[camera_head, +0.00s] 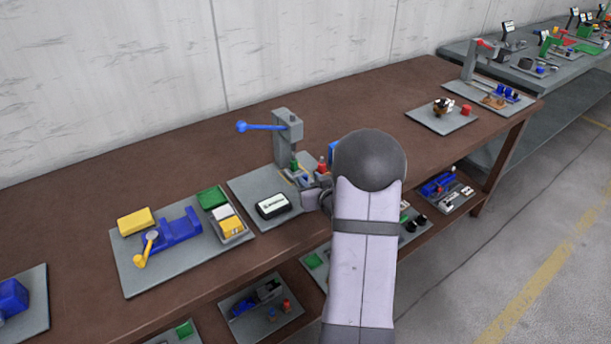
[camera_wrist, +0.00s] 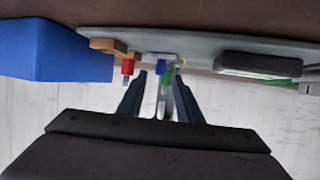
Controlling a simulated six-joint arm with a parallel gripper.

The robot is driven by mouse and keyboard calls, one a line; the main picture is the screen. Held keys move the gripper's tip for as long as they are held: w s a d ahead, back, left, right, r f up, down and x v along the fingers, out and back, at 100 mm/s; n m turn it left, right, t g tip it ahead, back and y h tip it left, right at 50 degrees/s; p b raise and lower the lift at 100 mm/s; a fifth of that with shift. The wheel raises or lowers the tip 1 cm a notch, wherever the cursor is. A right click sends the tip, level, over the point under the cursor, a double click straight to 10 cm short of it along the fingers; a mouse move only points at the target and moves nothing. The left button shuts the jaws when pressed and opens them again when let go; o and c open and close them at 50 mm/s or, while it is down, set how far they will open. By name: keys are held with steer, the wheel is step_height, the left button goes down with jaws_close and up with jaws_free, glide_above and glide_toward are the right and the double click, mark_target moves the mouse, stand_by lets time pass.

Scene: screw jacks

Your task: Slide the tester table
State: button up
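The tester (camera_head: 287,135) is a grey column with a blue lever (camera_head: 255,126) pointing left, standing on a grey base plate (camera_head: 245,188). Low at its front is a small assembly with yellow edging (camera_head: 293,178), a green part and a red part; I cannot tell which piece is the tester table, as my arm hides part of it. My gripper (camera_wrist: 158,75) is low beside this assembly. I see no clear contact.
A black device with a white display (camera_head: 272,206) lies on the same plate, left of my gripper. A blue block (camera_wrist: 50,50) and a red part (camera_wrist: 127,68) are near the fingers. A blue vise (camera_head: 172,236) stands further left. The brown bench is clear behind the plates.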

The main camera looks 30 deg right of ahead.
mark_target(306, 176)
steer(key=shift+p+x, duration=0.4)
steer(key=shift+x, duration=2.1)
steer(key=shift+c, duration=0.5)
